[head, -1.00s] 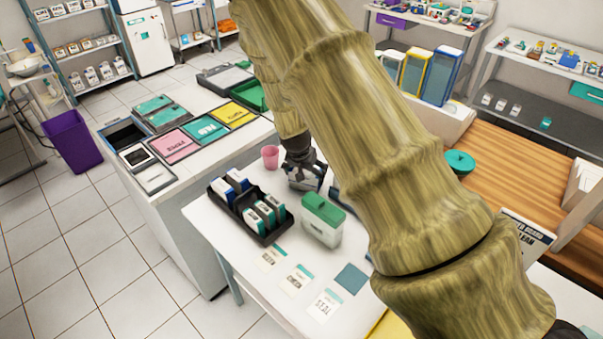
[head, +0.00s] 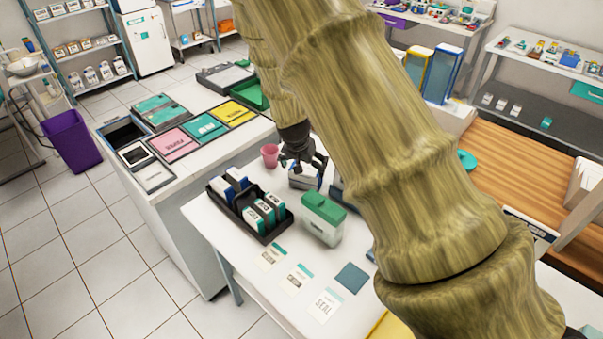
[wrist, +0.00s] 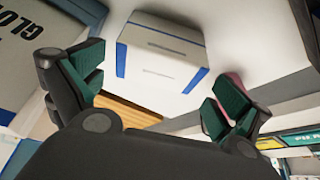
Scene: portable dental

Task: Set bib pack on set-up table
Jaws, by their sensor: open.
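A white pack with blue stripes (head: 304,181), which looks like the bib pack, sits on the white table (head: 325,265) beside a pink cup. My gripper (head: 304,160) is open just above the pack in the head view. In the wrist view the pack's white face and blue stripes (wrist: 160,55) show beyond the spread fingers of my gripper (wrist: 157,82), with a gap on both sides. The pack is partly covered by my gripper in the head view. I see no label on it.
A black tray of small boxes (head: 237,222), a green-lidded container (head: 322,220) and several cards stand or lie nearby. The pink cup (head: 270,156) is close on the left. A box lettered "GLO" (wrist: 38,50) is at the wrist view's left.

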